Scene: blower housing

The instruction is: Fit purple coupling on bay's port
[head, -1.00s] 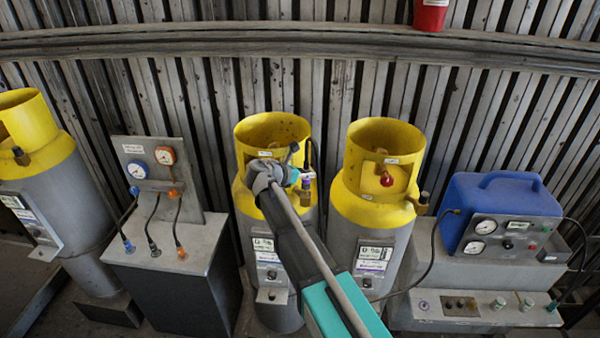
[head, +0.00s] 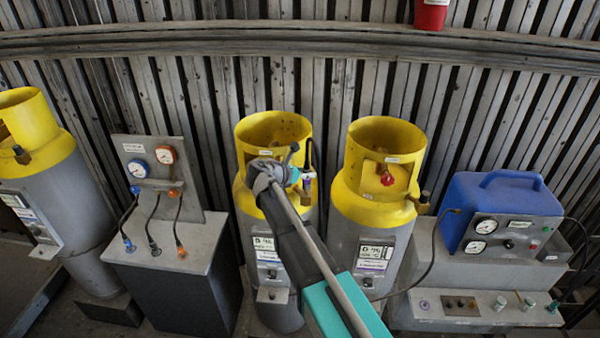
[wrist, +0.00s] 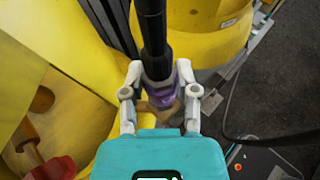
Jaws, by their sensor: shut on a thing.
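The purple coupling (wrist: 160,90) is at the end of a thick black hose (wrist: 153,30) in the wrist view. My gripper (wrist: 160,92) is shut on it, with one grey finger on each side. A brass-coloured fitting (wrist: 165,104) shows just past the coupling, partly hidden by my gripper. I cannot tell whether the two touch or are joined. In the head view my gripper (head: 294,180) is at the front of the middle yellow-topped cylinder (head: 267,235), by its collar opening. The coupling is mostly hidden there.
Another yellow-topped cylinder (head: 372,240) with a red knob stands close on the right. A gauge stand (head: 158,172) with hanging hoses is on the left. A blue machine (head: 505,205) sits on a grey bench at the right, and its dark cable hangs nearby.

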